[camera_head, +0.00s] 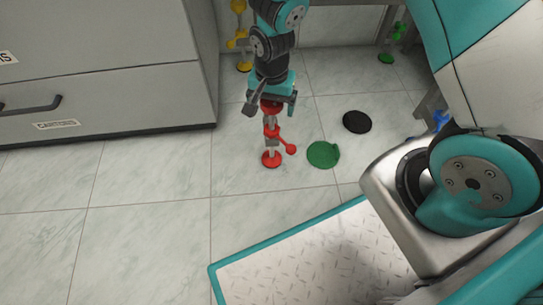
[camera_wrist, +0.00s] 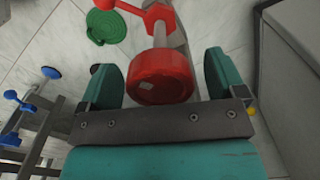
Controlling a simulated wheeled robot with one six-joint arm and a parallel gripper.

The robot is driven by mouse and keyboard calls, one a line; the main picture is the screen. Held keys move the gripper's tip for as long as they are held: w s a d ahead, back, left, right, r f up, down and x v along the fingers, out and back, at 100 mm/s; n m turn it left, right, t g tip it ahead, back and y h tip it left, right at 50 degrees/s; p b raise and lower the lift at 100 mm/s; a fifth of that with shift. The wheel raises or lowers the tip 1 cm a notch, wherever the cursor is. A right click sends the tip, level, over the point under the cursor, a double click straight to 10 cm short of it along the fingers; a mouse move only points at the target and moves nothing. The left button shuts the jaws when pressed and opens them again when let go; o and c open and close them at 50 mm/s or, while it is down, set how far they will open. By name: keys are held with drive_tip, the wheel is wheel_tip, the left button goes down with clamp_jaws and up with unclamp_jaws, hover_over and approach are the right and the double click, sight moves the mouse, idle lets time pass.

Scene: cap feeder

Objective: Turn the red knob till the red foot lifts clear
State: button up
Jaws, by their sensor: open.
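The red knob (camera_head: 270,106) tops an upright grey rod. In the wrist view the knob (camera_wrist: 160,77) is a thick red cylinder. My gripper (camera_head: 271,97) points down over it. In the wrist view my gripper (camera_wrist: 163,82) is open, with one teal finger on each side of the knob and a gap showing at each side. The red foot (camera_head: 271,160) is a round disc at the rod's lower end, at the floor. I cannot tell whether it touches the floor. A red arm with a ball end (camera_head: 290,149) sticks out to the right above the foot.
A green disc (camera_head: 323,155) and a black disc (camera_head: 357,122) lie on the tiled floor to the right. Yellow (camera_head: 243,43), green (camera_head: 388,56) and blue (camera_head: 440,120) feet assemblies stand farther off. A grey drawer cabinet (camera_head: 110,90) is at left. Floor in front is clear.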

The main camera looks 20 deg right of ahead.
drive_tip(key=m, duration=0.6)
drive_tip(key=shift+r+p, duration=0.2)
drive_tip(key=shift+p, duration=0.3)
drive_tip(key=shift+f, duration=0.1)
